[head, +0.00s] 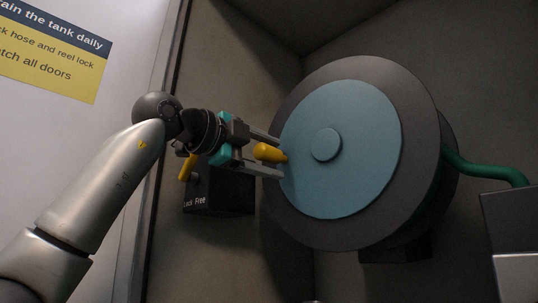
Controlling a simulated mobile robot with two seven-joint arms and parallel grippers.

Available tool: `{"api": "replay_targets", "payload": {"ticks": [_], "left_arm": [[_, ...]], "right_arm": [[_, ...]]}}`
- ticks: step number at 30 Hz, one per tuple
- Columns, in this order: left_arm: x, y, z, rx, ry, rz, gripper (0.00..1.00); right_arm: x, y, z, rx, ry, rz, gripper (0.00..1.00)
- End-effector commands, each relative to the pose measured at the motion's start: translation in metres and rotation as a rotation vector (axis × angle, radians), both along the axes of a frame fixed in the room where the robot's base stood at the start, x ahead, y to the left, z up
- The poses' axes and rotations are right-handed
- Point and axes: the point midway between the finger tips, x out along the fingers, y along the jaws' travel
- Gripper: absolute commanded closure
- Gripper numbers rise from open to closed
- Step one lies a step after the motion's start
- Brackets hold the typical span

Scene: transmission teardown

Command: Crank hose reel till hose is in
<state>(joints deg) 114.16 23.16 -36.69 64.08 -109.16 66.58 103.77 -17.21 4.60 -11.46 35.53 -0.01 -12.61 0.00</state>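The hose reel (355,130) stands in a recess, with a grey outer disc and a blue face with a round hub (325,144). Its yellow crank handle (268,152) sticks out at the left edge of the blue face. My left gripper (275,154) has a finger on either side of the handle; whether both touch it is hard to tell. A green hose (480,168) leaves the reel's right side and runs to a dark box at the right. A lock box (222,192) marked "Lock Free" has a yellow lever (187,168), partly behind my wrist. My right gripper is out of view.
A blue and yellow sign (55,50) hangs on the pale panel at the left. The recess's left edge runs close behind my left wrist. A dark box with a light lower part (512,225) stands at the right.

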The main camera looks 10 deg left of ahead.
Motion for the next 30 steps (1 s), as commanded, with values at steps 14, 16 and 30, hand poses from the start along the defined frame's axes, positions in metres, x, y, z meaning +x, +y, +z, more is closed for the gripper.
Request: {"api": "replay_targets", "payload": {"ticks": [14, 16, 30], "left_arm": [[-0.025, 0.020, 0.001, -0.003, -0.009, 0.004, 0.29], [-0.038, 0.029, 0.001, -0.003, -0.009, 0.003, 0.29], [-0.115, 0.084, 0.002, -0.001, -0.004, 0.001, 0.29]], "right_arm": [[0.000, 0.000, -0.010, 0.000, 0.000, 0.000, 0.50], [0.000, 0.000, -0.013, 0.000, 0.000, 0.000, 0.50], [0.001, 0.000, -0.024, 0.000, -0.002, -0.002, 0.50]]}}
